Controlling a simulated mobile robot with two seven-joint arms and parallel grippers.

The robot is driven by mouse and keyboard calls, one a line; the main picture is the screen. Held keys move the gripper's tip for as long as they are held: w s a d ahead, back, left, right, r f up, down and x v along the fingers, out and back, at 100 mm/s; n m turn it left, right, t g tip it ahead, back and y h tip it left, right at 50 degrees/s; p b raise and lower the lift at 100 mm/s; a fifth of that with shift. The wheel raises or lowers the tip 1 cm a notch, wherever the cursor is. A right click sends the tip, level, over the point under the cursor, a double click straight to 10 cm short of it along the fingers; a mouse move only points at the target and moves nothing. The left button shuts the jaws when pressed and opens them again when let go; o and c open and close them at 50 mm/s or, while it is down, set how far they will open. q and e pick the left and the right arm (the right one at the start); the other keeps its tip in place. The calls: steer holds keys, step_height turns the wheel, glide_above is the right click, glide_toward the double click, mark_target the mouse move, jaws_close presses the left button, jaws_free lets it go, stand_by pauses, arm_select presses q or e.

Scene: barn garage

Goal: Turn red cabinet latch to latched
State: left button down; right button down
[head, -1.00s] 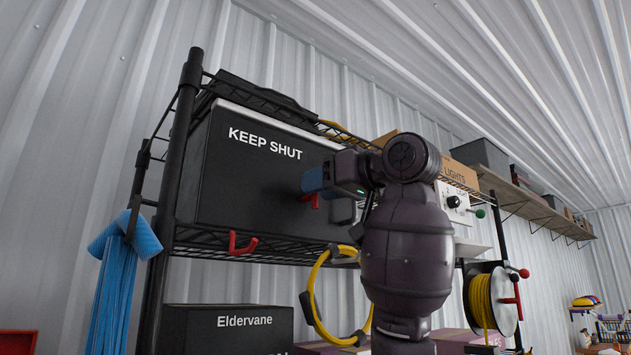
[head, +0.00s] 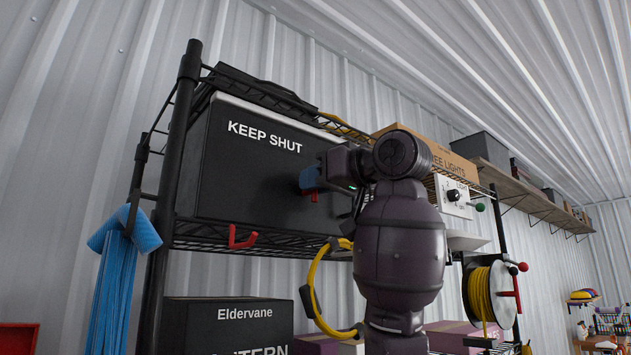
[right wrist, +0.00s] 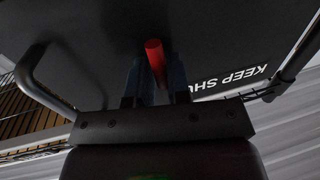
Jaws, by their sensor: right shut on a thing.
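The black cabinet (head: 262,175) marked KEEP SHUT sits on a wire shelf, its front closed as far as I see. Its red latch (right wrist: 155,62) shows as a short red bar between my right gripper's blue fingers in the right wrist view. In the head view a bit of the red latch (head: 314,197) shows just below the fingers. My right gripper (head: 309,179) is at the cabinet front and shut on the latch. My right arm hides the cabinet's right part. The cabinet's handle (right wrist: 42,85) shows at the left of the wrist view. My left gripper is not in view.
A red hook (head: 242,238) hangs on the shelf edge below the cabinet. A black post (head: 172,200) and a blue mop (head: 118,250) stand at left. A yellow hose loop (head: 322,290), a cable reel (head: 487,292) and a switch box (head: 453,196) are near my right arm.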

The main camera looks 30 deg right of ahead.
steer(key=shift+d+f+m+t+h+b, duration=0.3)
steer(key=shift+m+t+h+b, duration=0.35)
steer(key=shift+m, duration=2.7)
steer(key=shift+d+f+m+t+h+b, duration=0.25)
steer(key=shift+m+b, duration=0.7)
steer(key=shift+m, duration=2.35)
steer(key=shift+d+f+m+t+h+b, duration=0.15)
steer(key=shift+f+m+t+h+b, duration=0.45)
steer(key=shift+m, duration=2.75)
steer(key=shift+r+h, duration=0.2)
steer(key=shift+h, duration=0.1)
steer(key=c, duration=1.1)
jaws_free()
